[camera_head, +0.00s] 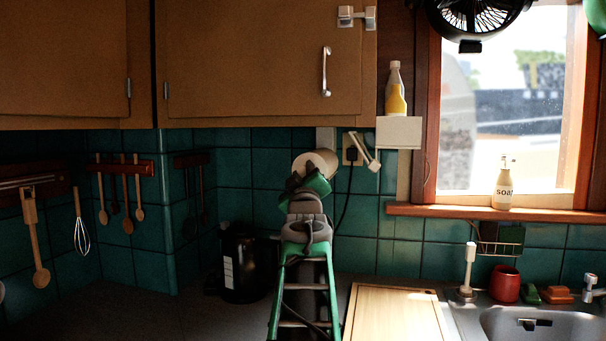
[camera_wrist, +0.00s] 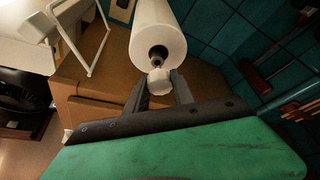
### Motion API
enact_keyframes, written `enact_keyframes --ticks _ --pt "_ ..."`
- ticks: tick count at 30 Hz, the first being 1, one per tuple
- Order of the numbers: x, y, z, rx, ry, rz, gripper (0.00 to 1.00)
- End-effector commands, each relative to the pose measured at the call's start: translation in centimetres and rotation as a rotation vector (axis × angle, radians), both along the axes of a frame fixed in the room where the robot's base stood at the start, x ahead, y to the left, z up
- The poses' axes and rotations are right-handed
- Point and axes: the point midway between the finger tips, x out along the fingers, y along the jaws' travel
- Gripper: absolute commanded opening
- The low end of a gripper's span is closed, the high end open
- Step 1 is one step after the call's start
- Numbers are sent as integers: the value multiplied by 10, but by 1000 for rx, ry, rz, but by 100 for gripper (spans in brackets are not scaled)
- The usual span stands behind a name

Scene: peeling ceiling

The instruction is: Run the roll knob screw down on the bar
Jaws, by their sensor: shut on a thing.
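The roll knob screw (camera_wrist: 157,83) is a small pale faceted knob between my gripper's fingertips in the wrist view. My gripper (camera_wrist: 160,88) is shut on it. Just beyond it is the end of a white paper roll (camera_wrist: 158,27), with a dark core opening (camera_wrist: 157,53). The bar is mostly hidden inside the roll; I cannot tell how far the knob sits on it. In the head view the roll (camera_head: 317,161) shows end-on under the cabinet, and my green gripper (camera_head: 317,181) reaches up to it. The knob is hidden there.
A wooden cabinet (camera_head: 250,65) hangs close above the roll. A white angled bracket (camera_head: 366,152) and a socket with a black plug (camera_head: 351,154) are just right of it. A black kettle (camera_head: 246,265) stands below left, and a cutting board (camera_head: 393,315) lies below right.

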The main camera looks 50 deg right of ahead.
Motion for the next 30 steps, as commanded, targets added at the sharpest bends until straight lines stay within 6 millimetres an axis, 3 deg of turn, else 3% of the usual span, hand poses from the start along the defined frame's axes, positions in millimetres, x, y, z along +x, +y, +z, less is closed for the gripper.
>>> enact_keyframes --ticks 30 --pt "5 -12 -1 0 0 0 0"
